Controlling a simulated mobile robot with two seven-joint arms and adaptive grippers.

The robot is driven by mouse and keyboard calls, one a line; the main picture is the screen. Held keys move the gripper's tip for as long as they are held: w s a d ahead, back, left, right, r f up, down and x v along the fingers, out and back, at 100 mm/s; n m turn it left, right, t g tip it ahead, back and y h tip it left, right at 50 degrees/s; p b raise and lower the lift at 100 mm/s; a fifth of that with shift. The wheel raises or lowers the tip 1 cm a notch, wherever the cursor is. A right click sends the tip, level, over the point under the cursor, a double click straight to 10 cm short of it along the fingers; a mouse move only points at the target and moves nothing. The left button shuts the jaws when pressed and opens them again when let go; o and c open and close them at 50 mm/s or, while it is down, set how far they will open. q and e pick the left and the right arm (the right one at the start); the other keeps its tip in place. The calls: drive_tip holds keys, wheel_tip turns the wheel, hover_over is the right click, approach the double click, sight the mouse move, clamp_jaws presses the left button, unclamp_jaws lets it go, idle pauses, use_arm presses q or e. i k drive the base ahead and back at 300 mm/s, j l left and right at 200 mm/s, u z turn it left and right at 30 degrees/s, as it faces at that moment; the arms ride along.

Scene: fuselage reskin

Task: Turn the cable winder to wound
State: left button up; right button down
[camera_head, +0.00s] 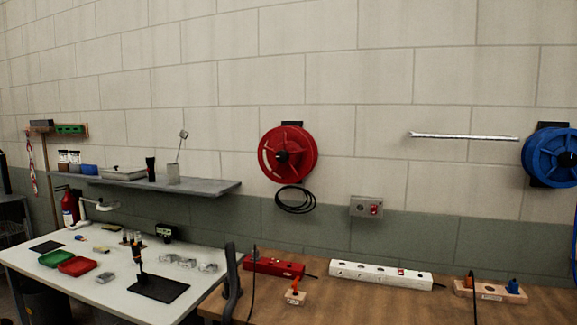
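A red cable reel (287,154) is mounted on the block wall near the middle of the view. It has a dark hub, and a loop of black cable (295,200) hangs just below it. A blue reel (551,156) is mounted on the wall at the right, partly cut off by the picture edge. I cannot tell which reel is the cable winder or read a setting on either. Neither of my grippers is in view.
A wooden bench (380,307) below the reels carries a red power strip (273,266), a white power strip (381,275) and a wooden socket block (490,291). A white table (110,293) with small trays stands at left, under a grey shelf (205,187).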

sight(282, 156)
drive_tip(key=i+j+z, duration=0.2)
drive_tip(key=z, duration=0.15)
drive_tip(key=i+j+z, duration=0.55)
drive_tip(key=j+z, duration=0.15)
